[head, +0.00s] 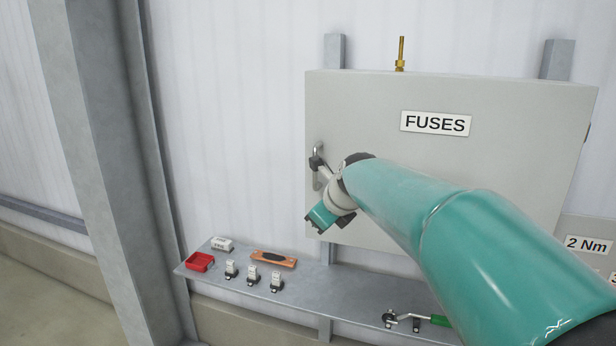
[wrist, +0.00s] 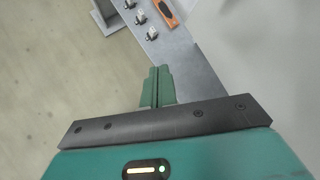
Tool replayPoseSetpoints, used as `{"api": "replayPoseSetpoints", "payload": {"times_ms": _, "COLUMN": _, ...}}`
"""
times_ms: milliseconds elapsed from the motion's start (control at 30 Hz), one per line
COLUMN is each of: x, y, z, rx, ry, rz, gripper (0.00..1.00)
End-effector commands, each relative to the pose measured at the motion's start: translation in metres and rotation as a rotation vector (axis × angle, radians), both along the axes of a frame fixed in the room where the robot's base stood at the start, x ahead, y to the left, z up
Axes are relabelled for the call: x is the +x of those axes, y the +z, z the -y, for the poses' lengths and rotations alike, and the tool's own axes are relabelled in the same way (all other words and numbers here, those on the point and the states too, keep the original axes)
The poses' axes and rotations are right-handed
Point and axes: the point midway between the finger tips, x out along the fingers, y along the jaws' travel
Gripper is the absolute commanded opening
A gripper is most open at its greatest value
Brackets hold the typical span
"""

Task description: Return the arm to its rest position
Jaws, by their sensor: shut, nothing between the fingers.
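My gripper (wrist: 158,86) is shut with nothing between its green fingers in the wrist view. It points down past the grey shelf's edge, apart from the things on it. In the head view my teal arm reaches in from the lower right, and its end is in front of the left part of the closed grey FUSES box (head: 462,165). The arm hides the box's lower middle and part of the area around its handle (head: 317,152). I cannot tell whether the wrist touches the box.
A grey shelf (head: 305,293) below the box holds a red tray (head: 200,262), a white labelled block (head: 222,244), three small fuse-like parts (head: 252,275), a copper bar (head: 273,259) and a green-handled tool (head: 438,320). A grey column (head: 105,150) stands left. Floor left is clear.

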Motion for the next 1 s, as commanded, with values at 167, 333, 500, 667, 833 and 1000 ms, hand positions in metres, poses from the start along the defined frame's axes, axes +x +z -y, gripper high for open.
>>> {"api": "replayPoseSetpoints", "payload": {"times_ms": 167, "x": -0.066, "y": 0.003, "z": 0.036, "rx": -0.293, "ry": 0.307, "rz": 0.086, "gripper": 0.00}}
{"api": "replayPoseSetpoints", "payload": {"times_ms": 333, "x": -0.128, "y": -0.005, "z": 0.064, "rx": -0.572, "ry": 0.619, "rz": 0.153, "gripper": 0.00}}
{"api": "replayPoseSetpoints", "payload": {"times_ms": 500, "x": -0.190, "y": -0.022, "z": 0.088, "rx": -0.841, "ry": 0.946, "rz": 0.204, "gripper": 0.00}}
{"api": "replayPoseSetpoints", "payload": {"times_ms": 667, "x": -0.246, "y": -0.045, "z": 0.107, "rx": -1.080, "ry": 1.269, "rz": 0.235, "gripper": 0.00}}
{"api": "replayPoseSetpoints", "payload": {"times_ms": 833, "x": -0.297, "y": -0.073, "z": 0.124, "rx": -1.284, "ry": 1.597, "rz": 0.246, "gripper": 0.00}}
{"api": "replayPoseSetpoints", "payload": {"times_ms": 1000, "x": -0.323, "y": -0.090, "z": 0.132, "rx": -1.383, "ry": 1.787, "rz": 0.246, "gripper": 0.00}}
